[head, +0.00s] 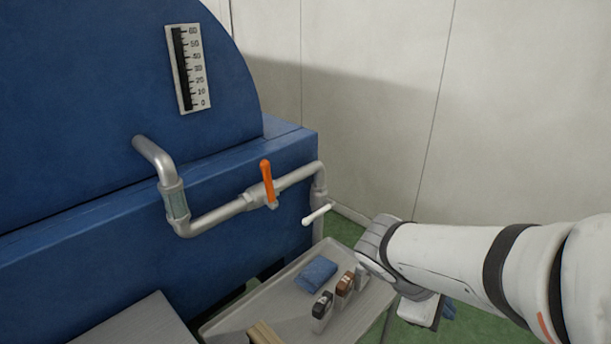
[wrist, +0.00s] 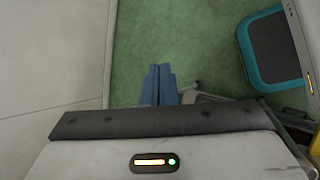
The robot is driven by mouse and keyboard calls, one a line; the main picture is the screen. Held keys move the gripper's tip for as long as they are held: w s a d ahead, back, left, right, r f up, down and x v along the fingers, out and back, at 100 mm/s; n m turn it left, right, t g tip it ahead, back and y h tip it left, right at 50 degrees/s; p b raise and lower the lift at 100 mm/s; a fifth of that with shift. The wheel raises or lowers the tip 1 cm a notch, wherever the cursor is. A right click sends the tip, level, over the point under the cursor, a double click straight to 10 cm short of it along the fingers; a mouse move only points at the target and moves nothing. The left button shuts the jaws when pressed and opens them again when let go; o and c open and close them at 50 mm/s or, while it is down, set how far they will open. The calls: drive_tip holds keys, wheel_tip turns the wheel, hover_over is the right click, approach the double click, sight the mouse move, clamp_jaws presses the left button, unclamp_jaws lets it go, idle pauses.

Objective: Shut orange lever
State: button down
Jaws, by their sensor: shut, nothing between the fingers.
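The orange lever (head: 267,182) stands nearly upright on a silvery pipe (head: 225,213) on the front of the blue tank. It points across the pipe run, not along it. My gripper (head: 448,309) is low at the right in the head view, well apart from the lever, beyond the tray's right end. In the wrist view its blue fingers (wrist: 158,84) are together and empty, over green floor. The lever is not in the wrist view.
A white-handled lever (head: 317,214) sits right of the orange one. Below, a grey tray (head: 270,307) carries a blue cloth (head: 317,274) and small dark and brown containers (head: 345,285). The blue tank (head: 90,90) has a level scale (head: 187,68). A pale wall stands behind.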

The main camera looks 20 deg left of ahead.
drive_tip(key=w+a+r+n+t+h, duration=0.2)
drive_tip(key=w+a+n+t, duration=0.25)
drive_tip(key=a+n, duration=0.3)
drive_tip(key=n+t+y, duration=1)
drive_tip(key=n+t, duration=0.2)
drive_tip(key=n, duration=0.4)
approach(266, 180)
drive_tip(key=w, duration=0.2)
drive_tip(key=w+p, duration=0.1)
drive_tip(key=w, duration=0.1)
drive_tip(key=w+r+p, duration=0.1)
drive_tip(key=w, duration=0.1)
drive_tip(key=shift+w+a, duration=0.15)
drive_tip(key=shift+w, duration=0.2)
